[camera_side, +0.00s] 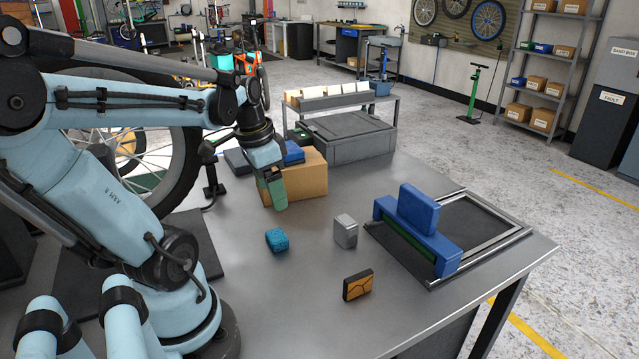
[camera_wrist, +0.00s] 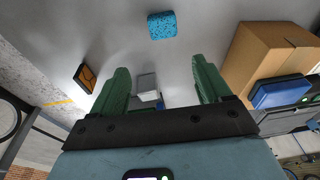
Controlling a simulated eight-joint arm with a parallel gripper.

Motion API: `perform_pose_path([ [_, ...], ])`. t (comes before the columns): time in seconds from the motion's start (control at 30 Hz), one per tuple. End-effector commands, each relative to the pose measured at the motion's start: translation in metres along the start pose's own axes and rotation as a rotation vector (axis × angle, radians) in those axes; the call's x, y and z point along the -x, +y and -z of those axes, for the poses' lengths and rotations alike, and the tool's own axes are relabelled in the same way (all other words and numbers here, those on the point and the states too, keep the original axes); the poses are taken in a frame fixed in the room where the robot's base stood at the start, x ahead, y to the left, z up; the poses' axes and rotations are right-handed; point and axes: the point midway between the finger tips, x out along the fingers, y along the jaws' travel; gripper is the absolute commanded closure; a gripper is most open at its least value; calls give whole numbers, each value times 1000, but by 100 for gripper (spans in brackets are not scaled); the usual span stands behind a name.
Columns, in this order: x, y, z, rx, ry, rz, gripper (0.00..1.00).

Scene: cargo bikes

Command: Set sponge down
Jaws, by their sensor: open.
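A blue speckled sponge (camera_side: 276,240) lies on the grey metal table (camera_side: 300,315), with clear table around it. It also shows near the top centre of the wrist view (camera_wrist: 162,26). My gripper (camera_side: 275,203) is above the table, in front of the cardboard box and apart from the sponge. In the wrist view its two green fingers (camera_wrist: 161,66) are spread with nothing held between them. The sponge appears beyond the fingertips there.
A small grey block (camera_side: 345,233) and an orange-and-black box (camera_side: 357,285) stand right of the sponge. A cardboard box (camera_side: 304,176) is behind my gripper. A blue fixture (camera_side: 418,240) sits on a framed dark mat at right. The front of the table is clear.

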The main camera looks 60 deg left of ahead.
Motion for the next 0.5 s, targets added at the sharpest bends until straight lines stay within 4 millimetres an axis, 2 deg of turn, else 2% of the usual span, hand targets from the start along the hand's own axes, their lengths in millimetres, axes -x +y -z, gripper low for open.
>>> perform_pose_path([
  [0.2, -7, 62, 43, -19, 157, 59, 23],
  [0.3, -8, 96, 58, -18, 252, 55, 23],
  [0.5, -5, 147, 74, -6, 396, 2, 23],
])
